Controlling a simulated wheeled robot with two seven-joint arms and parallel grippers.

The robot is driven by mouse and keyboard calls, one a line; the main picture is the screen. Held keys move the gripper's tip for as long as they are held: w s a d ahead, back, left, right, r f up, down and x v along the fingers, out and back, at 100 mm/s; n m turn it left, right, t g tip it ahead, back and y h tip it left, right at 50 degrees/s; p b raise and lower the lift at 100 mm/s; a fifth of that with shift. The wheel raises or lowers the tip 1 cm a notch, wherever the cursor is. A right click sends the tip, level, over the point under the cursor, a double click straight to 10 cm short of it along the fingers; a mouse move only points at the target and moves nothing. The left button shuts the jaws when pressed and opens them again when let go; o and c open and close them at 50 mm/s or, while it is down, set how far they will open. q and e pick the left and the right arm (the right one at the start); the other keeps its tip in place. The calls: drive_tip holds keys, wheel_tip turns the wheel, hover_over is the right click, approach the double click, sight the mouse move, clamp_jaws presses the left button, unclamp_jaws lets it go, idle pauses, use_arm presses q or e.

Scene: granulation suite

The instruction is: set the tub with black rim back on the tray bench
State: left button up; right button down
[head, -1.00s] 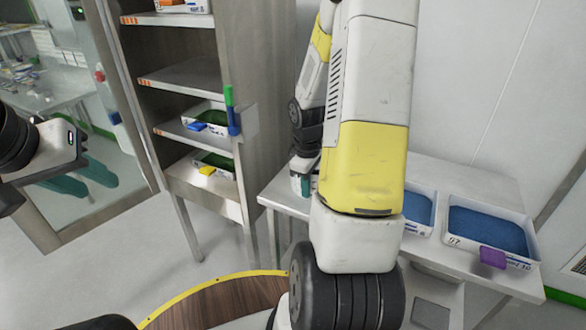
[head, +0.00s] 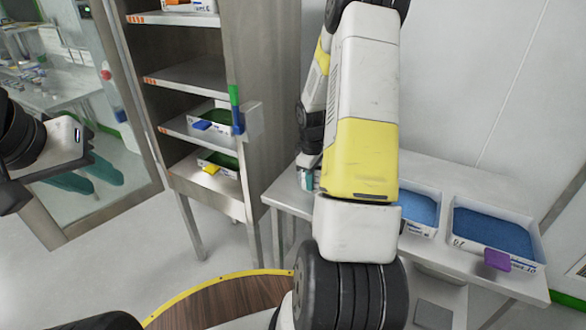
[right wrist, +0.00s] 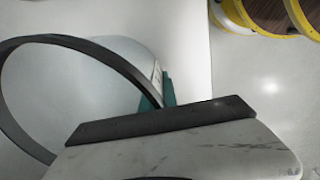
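The tub with black rim (right wrist: 118,62) shows at the left of the right wrist view, with a pale wall and a dark ring. In the head view I cannot see it; my right arm covers that area. My right gripper (head: 307,180) is mostly hidden there, with a bit of teal finger showing over the left end of the tray bench (head: 283,192). In the right wrist view a teal finger (right wrist: 168,90) is close against the tub's wall; the other finger is hidden, so its grip is unclear. My left gripper (head: 90,177) is open and empty at far left.
Trays of blue granules (head: 490,232) and (head: 419,212) stand on the bench, the right one with a purple tag (head: 497,260). A shelf rack (head: 190,130) with green-filled trays stands left of the bench. A glass-panelled frame (head: 60,225) is further left.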

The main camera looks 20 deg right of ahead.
drive_tip(key=shift+f, duration=0.1)
drive_tip(key=c, duration=1.7)
unclamp_jaws()
drive_tip(key=s+a+r+m+t, duration=0.1)
drive_tip(key=a+r, duration=0.1)
drive_tip(key=r, duration=0.8)
drive_tip(key=s+a+r, duration=0.2)
drive_tip(key=a+r, duration=0.1)
drive_tip(key=r, duration=0.6)
drive_tip(key=s+a+r+m+t+y, duration=0.1)
drive_tip(key=s+a+r+m, duration=0.1)
drive_tip(key=s+a+r, duration=0.1)
drive_tip(key=s+a+r+m+t, duration=0.2)
drive_tip(key=s+a+r, duration=0.2)
drive_tip(key=s, duration=0.4)
drive_tip(key=s+a+r+m+t+y, duration=0.1)
drive_tip(key=s+a+r+m, duration=0.1)
drive_tip(key=s+a+r, duration=0.2)
drive_tip(key=shift+s+a+r+m+t+y, duration=0.15)
drive_tip(key=shift+s+a+m+t+y, duration=0.2)
drive_tip(key=shift+s+a, duration=0.75)
drive_tip(key=shift+s+d, duration=0.1)
